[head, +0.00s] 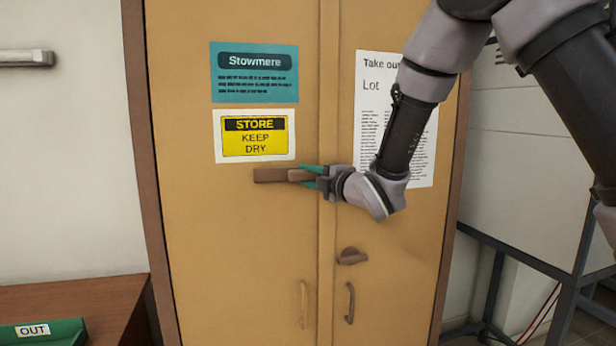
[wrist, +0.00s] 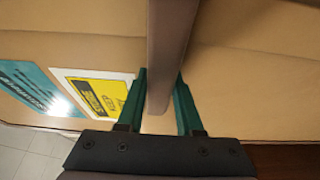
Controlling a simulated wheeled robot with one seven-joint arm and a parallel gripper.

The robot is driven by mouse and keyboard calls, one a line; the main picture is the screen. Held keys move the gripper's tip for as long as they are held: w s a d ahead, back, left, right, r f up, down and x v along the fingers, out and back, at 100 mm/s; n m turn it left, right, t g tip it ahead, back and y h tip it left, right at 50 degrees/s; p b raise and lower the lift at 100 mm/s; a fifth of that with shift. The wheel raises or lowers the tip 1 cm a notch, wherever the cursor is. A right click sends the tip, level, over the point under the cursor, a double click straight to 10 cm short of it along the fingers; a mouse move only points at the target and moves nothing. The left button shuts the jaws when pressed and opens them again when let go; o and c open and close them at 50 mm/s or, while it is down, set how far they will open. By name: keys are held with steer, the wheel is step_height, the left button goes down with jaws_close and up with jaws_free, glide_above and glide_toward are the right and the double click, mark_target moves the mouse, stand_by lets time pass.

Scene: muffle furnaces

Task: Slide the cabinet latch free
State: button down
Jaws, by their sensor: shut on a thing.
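The cabinet (head: 220,240) is a tan two-door cupboard with a dark brown frame, and both doors look closed. The latch (head: 270,175) is a brown horizontal bar on the left door, just below the yellow sign, with its right end near the seam between the doors. My gripper (head: 309,176) is shut on the right part of the latch, its green fingers above and below the bar. In the wrist view the latch (wrist: 168,60) runs between the two green fingers of my gripper (wrist: 161,95). The fingers and wrist hide the latch's right end.
A brown knob (head: 351,256) and two door handles (head: 349,303) sit lower on the doors. A teal sign, a yellow sign (head: 254,136) and a white sheet are on the doors. A desk with a green tray (head: 45,333) stands at lower left.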

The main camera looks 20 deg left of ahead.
steer(key=s+a, duration=0.1)
steer(key=a, duration=0.1)
steer(key=s+a, duration=0.2)
steer(key=a, duration=0.1)
steer(key=s+a, duration=0.1)
steer(key=a, duration=0.1)
steer(key=shift+s+a, duration=0.15)
steer(key=shift+s, duration=0.1)
steer(key=c, duration=0.6)
jaws_free()
steer(key=shift+a, duration=0.1)
steer(key=shift+o, duration=0.2)
steer(key=shift+s+d, duration=0.25)
steer(key=shift+d, duration=0.15)
glide_toward(265, 175)
steer(key=v, duration=0.4)
steer(key=shift+s+d+r, duration=0.1)
steer(key=shift+s+d, duration=0.05)
steer(key=shift+d, duration=0.25)
